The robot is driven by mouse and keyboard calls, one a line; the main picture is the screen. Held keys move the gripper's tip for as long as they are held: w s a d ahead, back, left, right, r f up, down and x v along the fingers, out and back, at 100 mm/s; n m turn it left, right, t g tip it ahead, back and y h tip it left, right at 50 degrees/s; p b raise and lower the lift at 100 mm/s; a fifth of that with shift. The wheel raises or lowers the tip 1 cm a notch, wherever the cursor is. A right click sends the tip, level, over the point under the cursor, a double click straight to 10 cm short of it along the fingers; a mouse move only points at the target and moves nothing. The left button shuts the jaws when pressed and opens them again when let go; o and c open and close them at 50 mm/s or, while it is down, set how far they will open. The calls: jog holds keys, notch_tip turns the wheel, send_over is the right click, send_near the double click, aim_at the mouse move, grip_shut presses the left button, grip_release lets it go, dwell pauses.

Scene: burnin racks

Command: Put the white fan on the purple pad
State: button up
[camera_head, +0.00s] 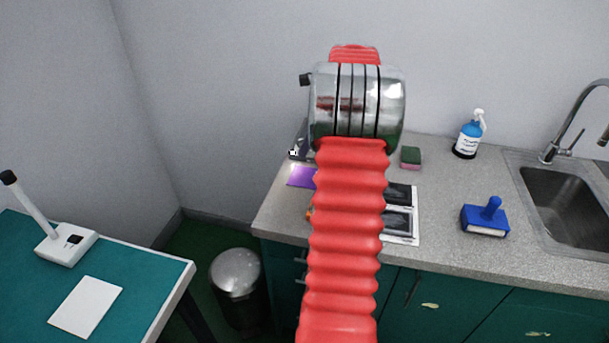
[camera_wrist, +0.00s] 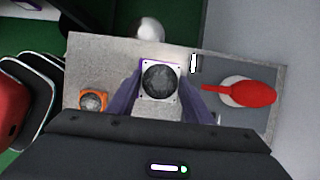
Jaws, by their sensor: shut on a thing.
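The white fan (camera_wrist: 160,80), a square frame around a dark round rotor, sits between the fingers of my gripper (camera_wrist: 163,94) in the wrist view. My gripper is shut on it. The purple pad (camera_head: 302,176) lies flat on the counter near its left end in the head view, partly hidden by my arm. In the wrist view purple shows beside the fan, but I cannot tell how much is pad or finger, or whether the fan touches the pad. My arm hides the gripper and the white fan in the head view.
An orange fan (camera_wrist: 92,102) lies on the counter (camera_head: 440,190) to the left in the wrist view. A red object (camera_wrist: 240,93) lies to the right. A sponge (camera_head: 411,157), blue bottle (camera_head: 469,135), blue stamp-like tool (camera_head: 486,218) and sink (camera_head: 567,200) are farther right in the head view.

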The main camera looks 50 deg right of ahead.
jog(key=shift+f, duration=2.45)
jog(key=shift+f, duration=2.5)
jog(key=o, duration=1.1)
jog(key=shift+f, duration=0.1)
jog(key=shift+o, duration=0.2)
jog(key=v, duration=1.2)
